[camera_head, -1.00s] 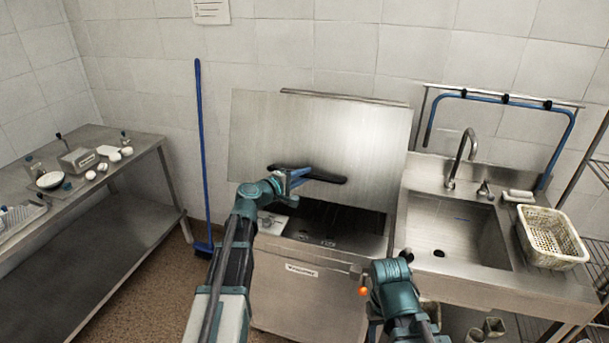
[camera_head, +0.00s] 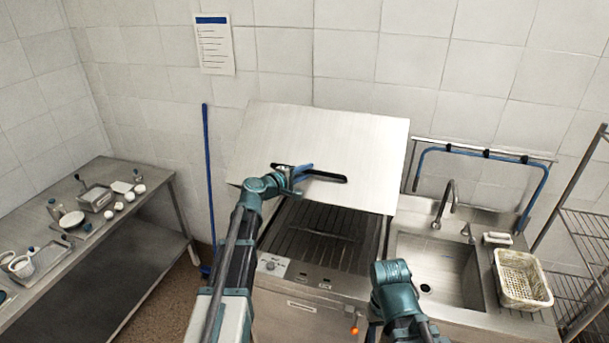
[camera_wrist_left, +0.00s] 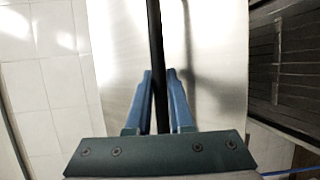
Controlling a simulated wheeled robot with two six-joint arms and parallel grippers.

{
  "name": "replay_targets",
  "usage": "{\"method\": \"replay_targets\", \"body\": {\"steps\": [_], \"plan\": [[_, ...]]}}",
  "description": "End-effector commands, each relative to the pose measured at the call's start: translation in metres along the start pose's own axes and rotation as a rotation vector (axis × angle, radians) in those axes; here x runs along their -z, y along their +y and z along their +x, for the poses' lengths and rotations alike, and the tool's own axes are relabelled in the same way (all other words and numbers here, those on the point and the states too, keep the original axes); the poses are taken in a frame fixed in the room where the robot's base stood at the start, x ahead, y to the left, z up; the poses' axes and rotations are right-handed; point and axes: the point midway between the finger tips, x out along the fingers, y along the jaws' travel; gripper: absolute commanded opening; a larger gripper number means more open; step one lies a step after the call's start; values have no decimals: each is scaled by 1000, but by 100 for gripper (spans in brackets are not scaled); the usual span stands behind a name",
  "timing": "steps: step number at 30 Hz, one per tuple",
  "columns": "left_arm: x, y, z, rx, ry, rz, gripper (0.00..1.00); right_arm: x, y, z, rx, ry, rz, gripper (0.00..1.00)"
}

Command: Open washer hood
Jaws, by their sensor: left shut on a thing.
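The washer hood (camera_head: 320,140) is a flat brushed-metal panel, raised and tilted above the washer (camera_head: 310,295). Its black bar handle (camera_head: 328,177) runs across the lower part of the panel. My left gripper (camera_head: 296,172) is shut on the handle near its left end. In the left wrist view the black handle (camera_wrist_left: 155,50) passes between the blue fingers of my left gripper (camera_wrist_left: 159,85), with the metal hood (camera_wrist_left: 215,60) behind. Below the hood the dark slatted interior (camera_head: 318,237) of the washer shows. My right arm is at the lower right; its fingertips are not visible.
A steel sink (camera_head: 440,268) with a faucet (camera_head: 444,204) stands right of the washer. A perforated basket (camera_head: 522,280) sits at its right end. A wire shelf (camera_head: 590,235) is at far right. A table (camera_head: 150,192) with small dishes is at left. A blue broom (camera_head: 207,170) leans on the wall.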

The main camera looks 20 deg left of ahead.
Motion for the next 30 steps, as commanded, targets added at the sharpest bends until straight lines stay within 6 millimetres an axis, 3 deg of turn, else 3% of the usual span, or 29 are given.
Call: {"method": "replay_targets", "body": {"steps": [1,9,26,27,30], "plan": [[2,24,2,-1,1,-1,0,-2,2,-23,0,-1,2,50],[6,66,13,1,2,-1,0,-4,5,-62,3,-2,31,50],[7,74,16,2,1,0,0,-5,6,-69,4,-2,40,50],[7,74,16,2,1,0,25,-5,6,-69,4,-2,40,50],[7,74,16,2,1,0,43,-5,6,-69,4,-2,40,50]]}}
